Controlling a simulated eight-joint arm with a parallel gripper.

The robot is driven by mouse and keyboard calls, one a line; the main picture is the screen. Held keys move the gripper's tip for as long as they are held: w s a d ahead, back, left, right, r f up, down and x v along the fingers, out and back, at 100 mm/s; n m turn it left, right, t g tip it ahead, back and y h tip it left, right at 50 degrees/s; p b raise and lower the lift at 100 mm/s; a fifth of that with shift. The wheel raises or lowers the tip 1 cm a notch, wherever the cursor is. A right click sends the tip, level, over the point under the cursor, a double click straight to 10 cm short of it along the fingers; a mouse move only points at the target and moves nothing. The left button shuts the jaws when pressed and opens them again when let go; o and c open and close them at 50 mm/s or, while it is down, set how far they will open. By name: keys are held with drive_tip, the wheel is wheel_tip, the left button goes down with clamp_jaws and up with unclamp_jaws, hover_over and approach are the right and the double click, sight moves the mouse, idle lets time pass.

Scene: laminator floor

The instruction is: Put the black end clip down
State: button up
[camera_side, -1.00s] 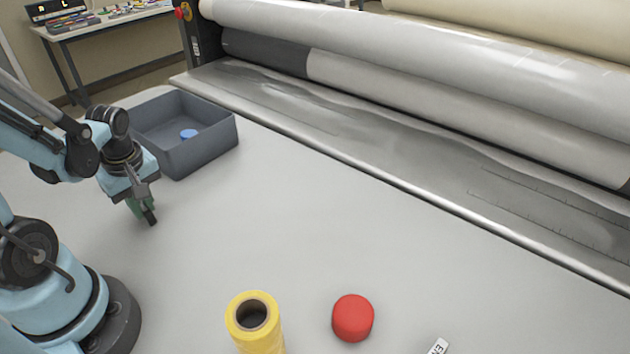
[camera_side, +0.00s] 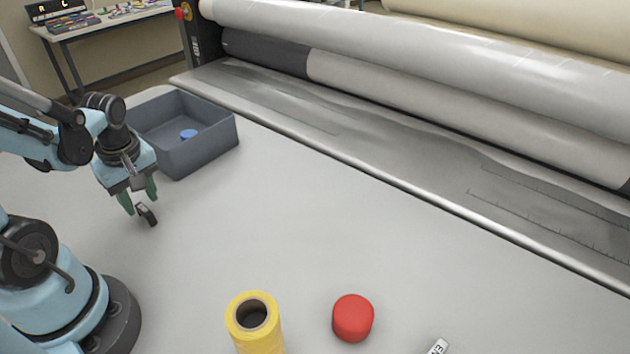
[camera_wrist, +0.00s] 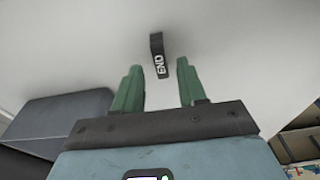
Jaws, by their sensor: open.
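The black end clip (camera_side: 146,214) lies on the light table just below my gripper in the side view. In the wrist view the clip (camera_wrist: 157,55) shows white "END" lettering and sits between and beyond my two green fingertips, apart from both. My gripper (camera_side: 138,200) is open and empty, close above the table. Its spread fingers also show in the wrist view (camera_wrist: 160,82).
A grey bin (camera_side: 190,150) with a blue disc (camera_side: 188,134) in it stands behind my gripper. A yellow roll (camera_side: 255,325), a red cap (camera_side: 352,318) and a white tag (camera_side: 438,347) are at the front. The laminator rollers (camera_side: 440,90) line the back. The middle of the table is clear.

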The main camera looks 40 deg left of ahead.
sight(149, 213)
drive_tip(key=shift+d+r, duration=0.8)
drive_tip(key=shift+r, duration=4.1)
drive_tip(key=w+d+m+t+h, duration=0.1)
drive_tip(key=w+d+m+t, duration=0.2)
drive_tip(key=m, duration=0.6)
drive_tip(key=w+d+m+t, duration=0.4)
drive_tip(key=w+d+m, duration=0.3)
drive_tip(key=d+m, duration=0.2)
drive_tip(key=shift+d+r+h, duration=0.15)
drive_tip(key=shift+d+h, duration=0.1)
drive_tip(key=shift+h, duration=0.15)
